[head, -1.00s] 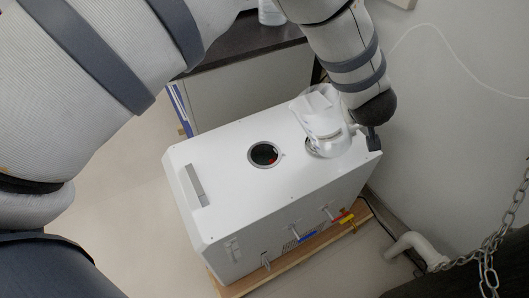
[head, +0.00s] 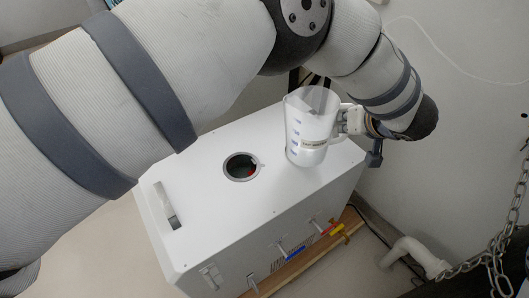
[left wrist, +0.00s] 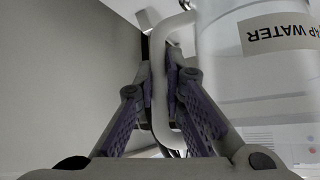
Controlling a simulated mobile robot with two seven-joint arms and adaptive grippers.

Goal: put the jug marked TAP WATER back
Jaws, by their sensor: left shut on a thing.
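My left gripper (head: 347,120) is shut on the jug's handle from the right side. In the left wrist view the handle (left wrist: 158,85) runs between the two fingers, and the label reads TAP WATER (left wrist: 278,33). My right gripper is not in view.
The white distiller box (head: 225,220) has a round opening (head: 241,167) in its top, left of the jug. Coloured taps (head: 291,253) stick out of its front. A pipe (head: 415,250) and a chain (head: 490,262) are at the right.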

